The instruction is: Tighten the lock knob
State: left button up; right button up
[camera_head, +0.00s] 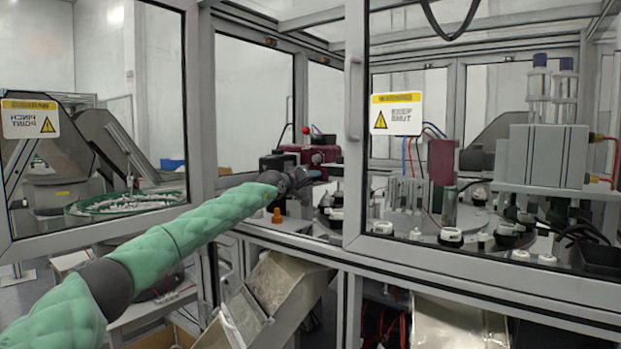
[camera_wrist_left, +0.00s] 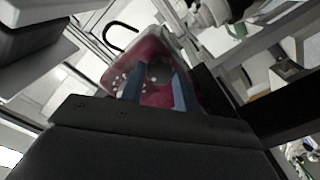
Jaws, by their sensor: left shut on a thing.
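My left arm reaches from the left through the open front of the machine enclosure. My left gripper (camera_head: 318,174) is at the dark red machine unit (camera_head: 312,154), with its fingertips small and partly hidden in the head view. In the left wrist view, the two blue-grey fingers of the left gripper (camera_wrist_left: 157,78) point at the same dark red unit (camera_wrist_left: 150,48). A grey rounded part, likely the lock knob (camera_wrist_left: 160,70), shows between the fingers, and the gripper is shut on it. Its outline is blurred, and its turn angle cannot be told. My right gripper is not in view.
A door frame post (camera_head: 356,120) stands just right of the gripper. An orange part (camera_head: 277,215) sits below the wrist. A rotary table with several fixtures (camera_head: 450,236) fills the right side. A bowl feeder (camera_head: 125,204) stands at left behind glass.

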pick_arm(q)
jog(key=shift+d+f+m, duration=0.1)
jog(key=shift+f+m, duration=0.2)
jog(key=shift+m, duration=0.2)
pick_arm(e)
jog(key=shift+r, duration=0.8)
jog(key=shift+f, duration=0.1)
pick_arm(q)
jog(key=o, duration=0.9)
jog(key=shift+o, duration=0.3)
jog(key=shift+r, duration=0.1)
jog(key=shift+r, duration=0.1)
jog(key=b+v, duration=0.2)
jog(key=v, duration=0.5)
jog(key=shift+s+a, duration=0.25)
jog(key=shift+s, duration=0.05)
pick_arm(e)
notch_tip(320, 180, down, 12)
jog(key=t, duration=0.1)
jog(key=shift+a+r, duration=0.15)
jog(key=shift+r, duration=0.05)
